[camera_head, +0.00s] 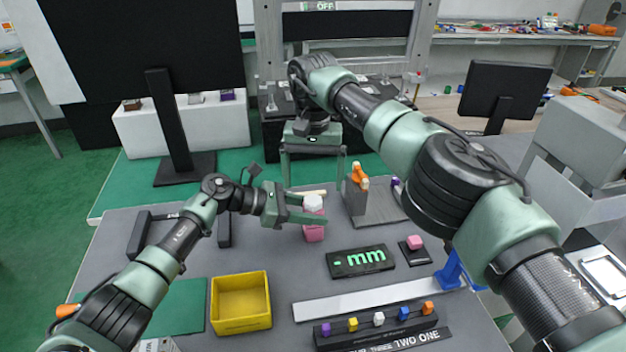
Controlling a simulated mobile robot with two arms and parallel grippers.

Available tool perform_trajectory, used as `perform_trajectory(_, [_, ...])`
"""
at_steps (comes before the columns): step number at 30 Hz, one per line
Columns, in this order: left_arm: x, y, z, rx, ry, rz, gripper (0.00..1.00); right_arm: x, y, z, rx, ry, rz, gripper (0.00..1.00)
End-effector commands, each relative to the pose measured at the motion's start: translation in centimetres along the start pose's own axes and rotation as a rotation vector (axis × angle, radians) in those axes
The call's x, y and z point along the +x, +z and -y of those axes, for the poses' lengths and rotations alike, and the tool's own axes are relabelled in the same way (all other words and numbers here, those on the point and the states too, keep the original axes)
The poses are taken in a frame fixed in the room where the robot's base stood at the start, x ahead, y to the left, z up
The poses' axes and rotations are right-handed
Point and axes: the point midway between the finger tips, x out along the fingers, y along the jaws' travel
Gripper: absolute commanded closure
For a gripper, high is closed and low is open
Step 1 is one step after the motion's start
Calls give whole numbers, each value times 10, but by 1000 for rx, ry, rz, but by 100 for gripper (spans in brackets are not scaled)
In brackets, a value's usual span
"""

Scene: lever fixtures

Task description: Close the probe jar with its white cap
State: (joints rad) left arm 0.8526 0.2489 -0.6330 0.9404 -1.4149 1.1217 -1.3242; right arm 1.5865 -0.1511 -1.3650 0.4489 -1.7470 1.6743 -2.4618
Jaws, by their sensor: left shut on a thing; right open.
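The pink jar (314,233) stands on the grey table near the middle of the head view. The white cap (313,202) sits at the top of the jar; whether it is fully seated cannot be told. My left gripper (316,208) comes in from the left and is shut on the upper part of the jar, just below the cap. One finger crosses in front of the jar and hides part of it. My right gripper (313,172) is open and empty, fingers pointing down, above and behind the cap.
A yellow bin (241,326) stands at the front left. A black "mm" display (360,261) and a white strip (375,302) lie at the front right. A grey fixture with an orange lever (359,178) stands right of the jar. A row of coloured blocks (378,319) is at the front.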

Motion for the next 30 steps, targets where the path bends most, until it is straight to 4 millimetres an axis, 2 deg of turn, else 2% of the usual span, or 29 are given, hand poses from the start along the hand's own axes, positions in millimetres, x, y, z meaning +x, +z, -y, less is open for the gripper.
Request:
perform_trajectory(7, [0, 0, 0, 0, 1, -1, 100, -44, 0, 1, 1, -1, -5, 9])
perform_trajectory(12, [0, 0, 0, 0, 1, -1, 100, -62, 0, 1, 1, 1, -3, 9])
perform_trajectory(23, [0, 0, 0, 0, 1, 0, 100, -68, 0, 0, 0, 0, -2, 9])
perform_trajectory(24, [0, 0, 0, 0, 0, 0, 57, -68, 0, 0, 0, 0, -2, 9])
perform_trajectory(27, [0, 0, 0, 0, 0, 0, 34, -68, 0, 0, 0, 0, -2, 9])
perform_trajectory(30, [0, 0, 0, 0, 0, 0, 34, -68, 0, 0, 0, 0, -2, 9])
